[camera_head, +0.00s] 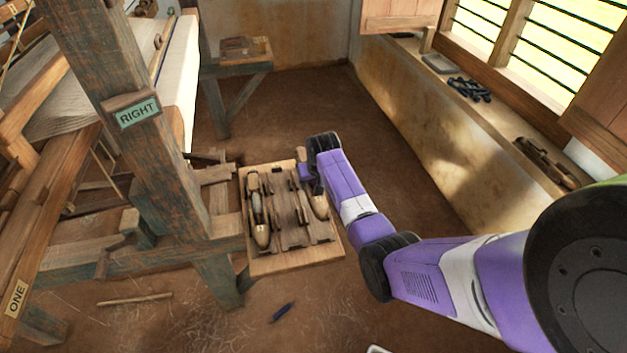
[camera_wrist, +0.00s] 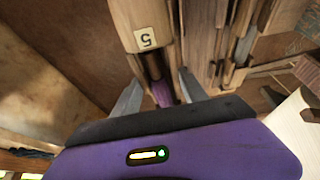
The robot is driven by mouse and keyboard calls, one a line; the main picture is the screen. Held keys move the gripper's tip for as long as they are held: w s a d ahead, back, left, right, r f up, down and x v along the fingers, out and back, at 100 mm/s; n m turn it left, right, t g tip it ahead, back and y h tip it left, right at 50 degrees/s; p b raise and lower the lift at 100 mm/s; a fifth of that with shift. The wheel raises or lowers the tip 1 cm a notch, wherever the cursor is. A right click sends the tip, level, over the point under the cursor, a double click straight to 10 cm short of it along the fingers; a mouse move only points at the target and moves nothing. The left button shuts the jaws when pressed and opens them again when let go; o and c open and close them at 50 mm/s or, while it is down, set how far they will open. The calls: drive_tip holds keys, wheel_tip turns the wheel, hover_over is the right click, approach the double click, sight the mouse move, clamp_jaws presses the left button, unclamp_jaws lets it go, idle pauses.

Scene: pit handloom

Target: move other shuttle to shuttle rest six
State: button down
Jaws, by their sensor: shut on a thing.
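My gripper (camera_head: 309,178) is low over the right side of the wooden shuttle board (camera_head: 295,262). It is shut on a wooden shuttle (camera_head: 319,204), whose pale end points toward the front of the board. In the wrist view, the shuttle (camera_wrist: 158,88) shows purple yarn in a dark hollow between my fingers. A pale tag marked 5 (camera_wrist: 147,39), upside down, is on the wood just beyond the fingers. Another shuttle (camera_head: 262,234) lies along the board's left side. I see no readable six. I cannot tell whether the held shuttle touches the board.
The loom post with a RIGHT sign (camera_head: 138,112) and its beams stand left of the board. A wall with a window ledge (camera_head: 497,118) is at the right. A stick (camera_head: 135,299) and a small dark blue item (camera_head: 282,312) lie on the floor. Floor behind the board is clear.

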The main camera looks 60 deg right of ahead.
drive_tip(key=shift+d+f+b, duration=0.1)
drive_tip(key=shift+f+b, duration=3.55)
drive_tip(key=shift+f, duration=0.8)
drive_tip(key=c, duration=0.5)
unclamp_jaws()
wheel_tip(320, 180, up, 8)
drive_tip(key=p, duration=0.7)
